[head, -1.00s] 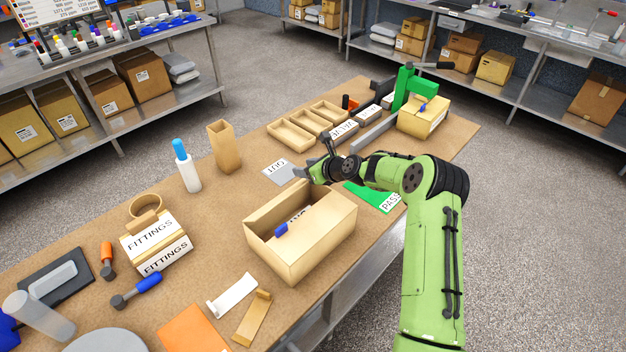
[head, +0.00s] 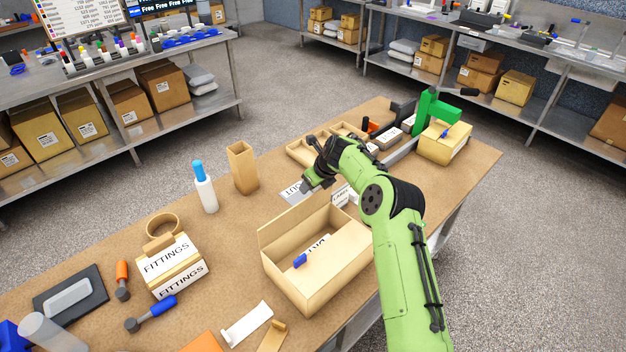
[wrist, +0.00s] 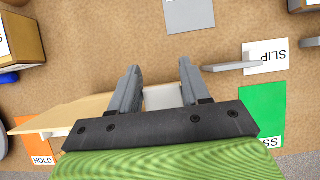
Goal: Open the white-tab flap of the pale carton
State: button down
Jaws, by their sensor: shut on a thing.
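The pale carton (head: 312,290) stands on the bench in the head view. One flap (head: 338,262) with a blue tab (head: 300,261) lies over its near right half. A far-side panel (head: 285,226) stands up, and the space behind the blue-tab flap is open. My gripper (head: 308,187) is low at the far corner of the carton. In the wrist view, my gripper (wrist: 158,85) has a white tab (wrist: 163,97) between its fingers and is shut on it. A tan panel edge (wrist: 65,113) runs left from there. The fingertips' contact is partly hidden in the head view.
A grey card (head: 294,192) lies just beyond the gripper. An upright tan box (head: 242,167) and a blue-capped bottle (head: 205,190) stand to the left. The FITTINGS box (head: 170,266) is further left. Trays and a green stand (head: 430,110) are at the far right.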

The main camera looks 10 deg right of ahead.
jog(key=shift+s+a+f, duration=0.1)
jog(key=shift+s+f, duration=0.1)
jog(key=shift+f, duration=0.35)
jog(key=c, duration=0.8)
grip_release()
jog(key=shift+o, duration=1)
jog(key=shift+w, duration=0.25)
jog(key=shift+r, duration=0.1)
jog(key=shift+r, duration=0.1)
jog(key=b+v, duration=0.2)
jog(key=v, duration=1.3)
jog(key=shift+r+b, duration=0.3)
jog(key=shift+r, duration=0.05)
